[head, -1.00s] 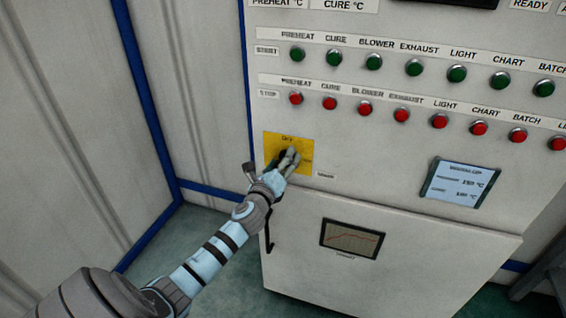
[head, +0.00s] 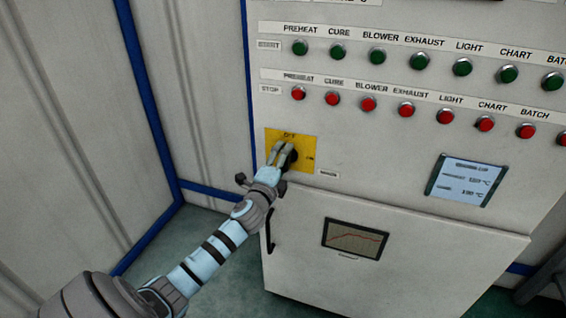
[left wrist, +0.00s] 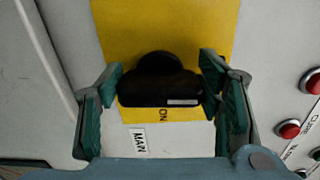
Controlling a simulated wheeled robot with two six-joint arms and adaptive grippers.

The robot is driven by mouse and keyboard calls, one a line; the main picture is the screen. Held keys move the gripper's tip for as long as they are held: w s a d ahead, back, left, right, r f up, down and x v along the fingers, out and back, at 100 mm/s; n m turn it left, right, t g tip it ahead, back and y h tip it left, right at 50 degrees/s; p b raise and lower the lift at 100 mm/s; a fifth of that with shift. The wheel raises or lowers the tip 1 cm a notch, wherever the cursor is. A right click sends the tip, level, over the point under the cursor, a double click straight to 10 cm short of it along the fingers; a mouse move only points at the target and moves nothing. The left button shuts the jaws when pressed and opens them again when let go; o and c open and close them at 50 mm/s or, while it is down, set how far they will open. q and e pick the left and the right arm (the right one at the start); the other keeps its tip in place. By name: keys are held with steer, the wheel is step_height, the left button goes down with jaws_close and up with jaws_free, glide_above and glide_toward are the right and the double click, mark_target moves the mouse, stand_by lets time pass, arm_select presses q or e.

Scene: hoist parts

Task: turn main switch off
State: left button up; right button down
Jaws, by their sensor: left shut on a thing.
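The main switch is a black rotary knob (left wrist: 160,85) on a yellow plate (head: 310,142), low on the left of the panel. The plate is lettered OFF at its top and ON at its right. My left gripper (head: 283,153) is shut on the handle, one finger at each end. It also shows in the left wrist view (left wrist: 161,88). In the head view the fingers hide much of the knob. My right gripper is not in view.
Rows of green buttons (head: 419,61) and red buttons (head: 368,104) are above the switch. A screen (head: 465,180) is to the right. A cabinet door with a chart window (head: 354,239) is below. A wall with blue edging (head: 148,100) stands at the left.

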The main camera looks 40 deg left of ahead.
arm_select(q)
steer(key=shift+n, duration=0.4)
steer(key=o, duration=1.2)
steer(key=shift+f, duration=0.1)
steer(key=shift+c, duration=0.2)
steer(key=shift+s, duration=0.1)
steer(key=v, duration=1.2)
